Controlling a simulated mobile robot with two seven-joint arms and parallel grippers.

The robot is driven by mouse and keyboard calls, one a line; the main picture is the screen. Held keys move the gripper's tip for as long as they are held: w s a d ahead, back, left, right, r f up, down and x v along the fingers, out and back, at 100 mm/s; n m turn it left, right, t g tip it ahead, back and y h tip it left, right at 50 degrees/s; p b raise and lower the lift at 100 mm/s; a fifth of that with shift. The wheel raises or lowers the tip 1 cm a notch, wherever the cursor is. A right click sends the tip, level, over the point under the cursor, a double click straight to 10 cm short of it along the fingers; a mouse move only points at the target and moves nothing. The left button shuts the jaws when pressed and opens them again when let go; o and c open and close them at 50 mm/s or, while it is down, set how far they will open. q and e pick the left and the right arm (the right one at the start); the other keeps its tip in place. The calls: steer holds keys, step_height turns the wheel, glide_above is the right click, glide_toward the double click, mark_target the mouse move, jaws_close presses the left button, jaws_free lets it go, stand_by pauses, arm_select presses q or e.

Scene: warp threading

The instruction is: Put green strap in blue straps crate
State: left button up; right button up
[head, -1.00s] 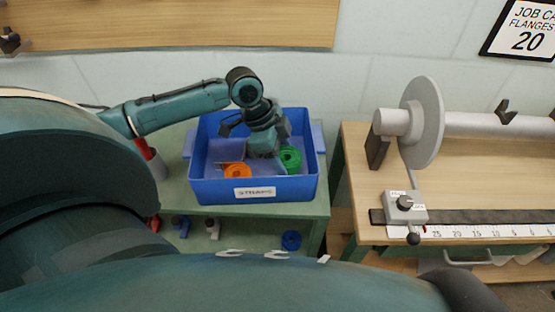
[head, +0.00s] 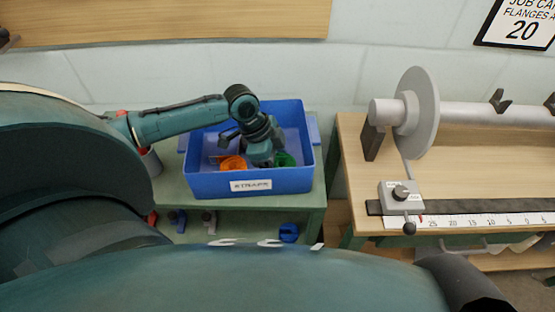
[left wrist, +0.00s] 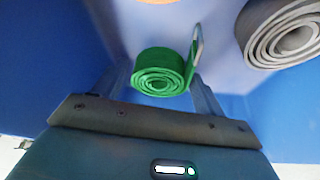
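The green strap (head: 286,159) is a rolled coil inside the blue straps crate (head: 215,186), toward its right side. In the head view my left gripper (head: 262,160) reaches down into the crate and hides part of the coil. In the left wrist view the green strap (left wrist: 158,80) shows its spiral end and a loose metal-tipped end, low in the crate. The fingers of my left gripper (left wrist: 160,88) stand apart on either side of it, with gaps visible. I cannot tell exactly how high the coil rests. My right gripper is not in view.
An orange strap (head: 233,163) lies in the crate, left of my gripper. A grey coil (left wrist: 282,38) also lies inside. The crate stands on a green table (head: 300,203); a blue coil (head: 289,232) is on its lower shelf. A wooden bench (head: 352,125) with a roller stands right.

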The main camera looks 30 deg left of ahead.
arm_select(q)
steer(key=shift+o, duration=0.9)
steer(key=shift+r, duration=0.2)
steer(key=v, duration=1.2)
steer(key=shift+s, duration=0.1)
